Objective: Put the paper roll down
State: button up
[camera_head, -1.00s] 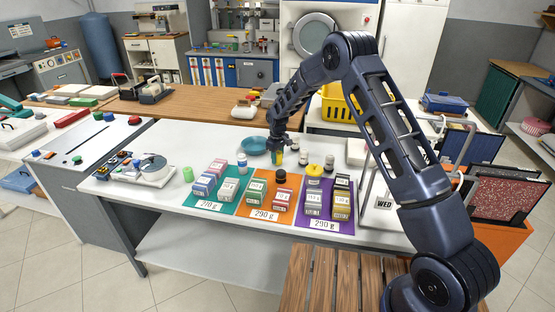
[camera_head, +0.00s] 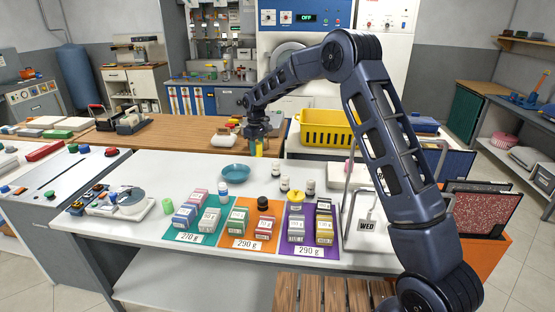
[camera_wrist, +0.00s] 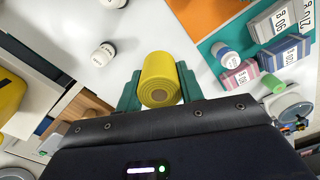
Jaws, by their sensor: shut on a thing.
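My gripper (camera_head: 256,146) is at the far edge of the white table (camera_head: 150,222), near the wooden counter. In the wrist view its green fingers (camera_wrist: 158,92) are shut on a yellow paper roll (camera_wrist: 160,74), one on each side. The roll also shows as a small yellow piece under the gripper in the head view (camera_head: 259,152). It is held above the white tabletop; the height of the gap is hard to tell.
A teal bowl (camera_head: 235,171) stands near the gripper. Small white jars (camera_head: 284,184) and coloured mats with small boxes, such as the orange mat (camera_head: 228,243), lie nearer. A yellow basket (camera_head: 327,130) is to the right. White tabletop left of the bowl is clear.

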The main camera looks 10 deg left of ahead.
jog(key=shift+w+d+r, duration=0.15)
jog(key=shift+d+r, duration=0.05)
jog(key=w+d+r, duration=0.1)
jog(key=w+d, duration=0.5)
jog(key=d, duration=0.5)
jog(key=w+d+r, duration=0.1)
jog(key=w+d, duration=0.4)
jog(key=d, duration=0.6)
notch_tip(320, 180, up, 2)
jog(key=r, duration=0.1)
send_over(361, 174)
jog(key=f, duration=2)
jog(key=shift+w+f, duration=0.15)
jog(key=shift+w, duration=0.05)
jog(key=shift+f, duration=0.2)
jog(key=o, duration=0.8)
jog(key=shift+o, duration=0.9)
jog(key=shift+r, duration=0.1)
